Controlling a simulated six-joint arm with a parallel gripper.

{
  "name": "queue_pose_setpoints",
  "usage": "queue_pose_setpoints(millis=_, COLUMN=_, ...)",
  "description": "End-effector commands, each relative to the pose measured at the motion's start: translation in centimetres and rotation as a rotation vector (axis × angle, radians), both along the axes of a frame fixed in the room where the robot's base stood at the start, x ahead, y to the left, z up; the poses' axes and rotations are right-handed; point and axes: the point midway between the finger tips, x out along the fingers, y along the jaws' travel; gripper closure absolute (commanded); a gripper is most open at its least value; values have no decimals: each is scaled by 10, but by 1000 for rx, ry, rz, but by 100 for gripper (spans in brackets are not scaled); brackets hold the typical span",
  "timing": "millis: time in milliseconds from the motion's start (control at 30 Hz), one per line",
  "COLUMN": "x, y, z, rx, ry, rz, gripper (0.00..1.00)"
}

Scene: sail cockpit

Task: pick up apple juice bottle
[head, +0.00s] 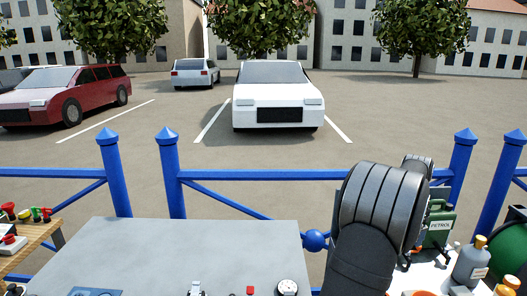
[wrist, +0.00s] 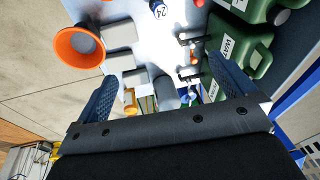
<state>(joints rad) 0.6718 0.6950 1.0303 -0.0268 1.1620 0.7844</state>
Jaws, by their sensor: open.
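A small amber-yellow bottle (wrist: 130,101) shows in the wrist view, between my fingers and nearer the left one. It may be the apple juice bottle, but I cannot read a label. In the head view my arm hides the gripper.
A grey bottle (wrist: 165,93) stands close beside the yellow one. An orange cone-shaped thing (wrist: 80,46) and green cans (wrist: 240,48) flank the white surface (wrist: 128,18). In the head view a grey tabletop (head: 190,252) is mostly clear, before a blue railing (head: 270,175).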

Motion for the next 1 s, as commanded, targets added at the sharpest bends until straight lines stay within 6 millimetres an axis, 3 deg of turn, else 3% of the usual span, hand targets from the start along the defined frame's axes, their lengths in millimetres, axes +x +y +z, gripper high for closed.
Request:
queue_pose_setpoints(millis=100, x=0, y=0, z=0, rx=0, ry=0, rz=0, gripper=4)
queue_pose_setpoints(millis=267, x=0, y=0, z=0, rx=0, ry=0, rz=0, gripper=35)
queue_pose_setpoints(millis=567, x=-1, y=-4, z=0, rx=-3, ry=0, rz=4, gripper=35)
queue_pose_setpoints(millis=667, x=-10, y=-32, z=3, rx=-21, ry=1, rz=28, gripper=35)
queue_pose_setpoints(millis=767, x=-31, y=-85, z=8, rx=-60, ry=7, rz=88, gripper=35)
queue_pose_setpoints(millis=900, x=-77, y=-168, z=17, rx=-133, ry=31, rz=196, gripper=35)
queue_pose_setpoints(millis=1000, x=-112, y=-215, z=22, rx=-179, ry=54, rz=265, gripper=35)
